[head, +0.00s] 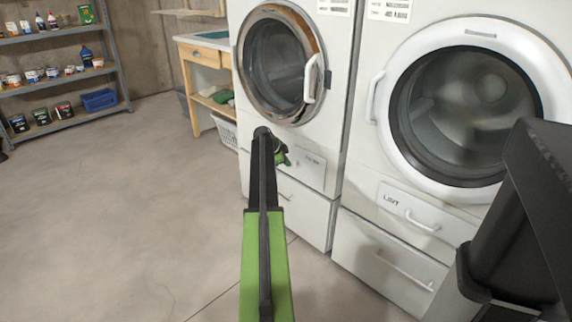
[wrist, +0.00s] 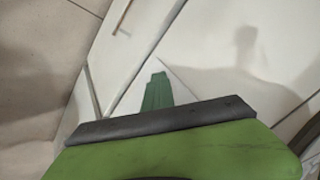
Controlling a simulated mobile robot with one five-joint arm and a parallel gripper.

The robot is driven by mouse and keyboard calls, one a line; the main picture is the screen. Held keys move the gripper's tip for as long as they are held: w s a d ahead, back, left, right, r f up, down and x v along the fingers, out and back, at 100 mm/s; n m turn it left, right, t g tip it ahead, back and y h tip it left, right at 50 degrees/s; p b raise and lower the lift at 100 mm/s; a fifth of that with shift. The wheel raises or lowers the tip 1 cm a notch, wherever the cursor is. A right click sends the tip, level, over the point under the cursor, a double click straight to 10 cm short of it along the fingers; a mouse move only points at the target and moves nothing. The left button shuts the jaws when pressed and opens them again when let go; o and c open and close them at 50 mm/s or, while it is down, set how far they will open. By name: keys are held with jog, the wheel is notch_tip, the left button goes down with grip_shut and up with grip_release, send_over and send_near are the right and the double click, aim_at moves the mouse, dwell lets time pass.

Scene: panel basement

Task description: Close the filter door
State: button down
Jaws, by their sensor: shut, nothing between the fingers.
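The filter door appears to be the small white labelled panel (head: 312,172) low on the front of the left washing machine (head: 340,60). Its label is too blurred to read surely, and its left part is hidden behind my arm and gripper. I cannot tell how far it stands open. My gripper (head: 284,158) is in front of the panel's left side, with its green fingers shut and empty. In the wrist view the gripper (wrist: 157,92) points at white machine fronts, with a pale panel edge close beside its tip. I cannot tell whether they touch.
A second machine (head: 440,190) with a labelled lint drawer (head: 412,212) stands at the right. A lower drawer (head: 302,212) is under the panel. A wooden workbench (head: 208,58), laundry basket (head: 226,130) and metal shelf (head: 62,80) stand behind. The left floor is clear.

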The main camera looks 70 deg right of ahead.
jog(key=shift+s+d, duration=0.2)
jog(key=shift+d, duration=0.05)
jog(key=w+a+r+p, duration=0.7)
jog(key=r+p, duration=0.1)
jog(key=shift+w, duration=0.1)
